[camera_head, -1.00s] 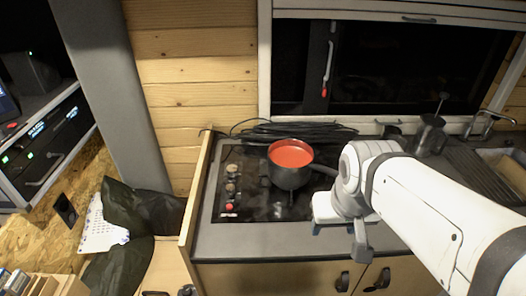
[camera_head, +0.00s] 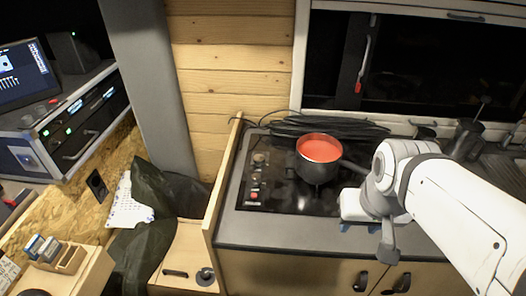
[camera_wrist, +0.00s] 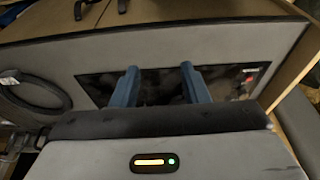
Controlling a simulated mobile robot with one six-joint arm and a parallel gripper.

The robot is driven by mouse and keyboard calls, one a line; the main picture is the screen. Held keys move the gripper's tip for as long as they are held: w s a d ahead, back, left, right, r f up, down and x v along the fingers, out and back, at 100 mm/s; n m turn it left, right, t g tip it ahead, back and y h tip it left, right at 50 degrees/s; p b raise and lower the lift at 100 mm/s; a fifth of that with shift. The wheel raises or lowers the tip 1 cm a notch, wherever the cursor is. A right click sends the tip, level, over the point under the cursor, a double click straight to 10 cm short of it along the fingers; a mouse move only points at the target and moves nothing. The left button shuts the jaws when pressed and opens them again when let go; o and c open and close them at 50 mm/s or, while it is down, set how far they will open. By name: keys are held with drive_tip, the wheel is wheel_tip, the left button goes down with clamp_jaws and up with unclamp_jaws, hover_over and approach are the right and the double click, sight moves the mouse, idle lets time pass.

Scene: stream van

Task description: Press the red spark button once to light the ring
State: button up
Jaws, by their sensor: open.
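The red spark button (camera_head: 253,195) is small and sits at the near end of the column of controls on the left side of the black hob (camera_head: 283,200). A small red spot that looks like this button shows in the wrist view (camera_wrist: 249,78), to the right of my fingers. My gripper (camera_head: 359,227) is over the front part of the counter, well right of the button and apart from it. In the wrist view its two blue fingers (camera_wrist: 158,76) are spread with nothing between them. I see no flame; the ring is largely hidden under the pot.
A dark pot (camera_head: 316,172) with red contents stands on the hob, just left of my arm. Black cables (camera_head: 310,125) lie behind it. A wooden side panel (camera_head: 221,180) rises at the counter's left edge. Grey counter (camera_head: 280,231) in front of the hob is clear.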

clamp_jaws()
idle(1.4)
